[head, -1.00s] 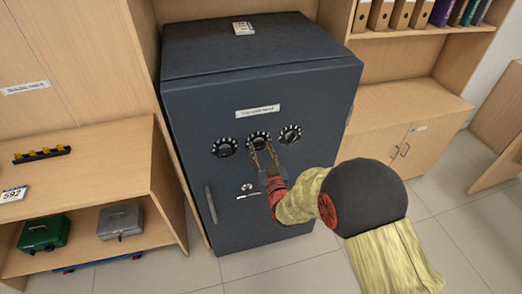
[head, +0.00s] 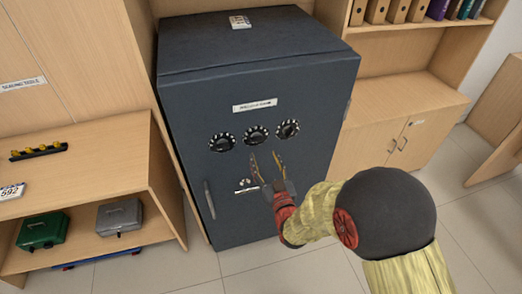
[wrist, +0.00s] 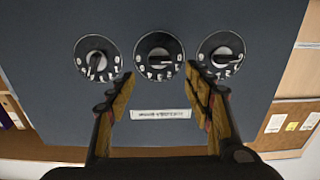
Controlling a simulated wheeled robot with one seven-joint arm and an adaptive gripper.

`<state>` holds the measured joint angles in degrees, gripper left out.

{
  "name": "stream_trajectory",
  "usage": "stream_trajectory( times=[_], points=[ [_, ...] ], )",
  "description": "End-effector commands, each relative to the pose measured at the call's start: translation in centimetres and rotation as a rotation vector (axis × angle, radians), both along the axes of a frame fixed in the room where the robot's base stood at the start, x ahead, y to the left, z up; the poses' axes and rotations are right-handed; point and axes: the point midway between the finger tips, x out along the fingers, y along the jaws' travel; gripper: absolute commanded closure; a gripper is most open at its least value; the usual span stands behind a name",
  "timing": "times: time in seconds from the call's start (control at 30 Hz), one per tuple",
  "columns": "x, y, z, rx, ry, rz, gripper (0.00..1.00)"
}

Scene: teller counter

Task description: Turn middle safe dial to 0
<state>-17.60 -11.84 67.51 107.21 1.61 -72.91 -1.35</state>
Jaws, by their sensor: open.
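The dark safe (head: 300,180) carries three black dials with white marks in a row on its door. The middle dial (head: 256,136) also shows in the wrist view (wrist: 159,55), where the picture is upside down. The dial numbers are too small to read surely. My gripper (head: 265,155) is open and empty, its fingertips below the middle dial in the head view. In the wrist view my gripper (wrist: 158,72) has one finger on each side of the middle dial's line, apart from the knob.
The left dial (head: 222,142) and right dial (head: 287,129) flank the middle one closely. A door handle (head: 209,200) and a small lock plate (head: 246,188) sit lower on the door. A wooden shelf (head: 150,170) stands at left, a cabinet (head: 400,120) at right.

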Motion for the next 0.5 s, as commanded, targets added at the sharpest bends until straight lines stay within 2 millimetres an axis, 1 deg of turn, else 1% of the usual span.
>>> stream_trajectory(
  times=[0.03, 0.1, 0.2, 0.33, 0.5],
  points=[
    [-0.9, -0.3, 0.0, 0.0, 0.001, 0.0, 0.48],
    [-2.0, -0.6, 0.0, 0.0, 0.0, 0.0, 0.48],
    [-3.0, -0.9, 0.0, 0.0, 0.001, 0.0, 0.48],
    [-3.7, -1.1, 0.0, 0.0, 0.0, 0.0, 0.48],
    [-3.9, -1.1, 0.0, 0.0, 0.0, 0.0, 0.48]
  ],
)
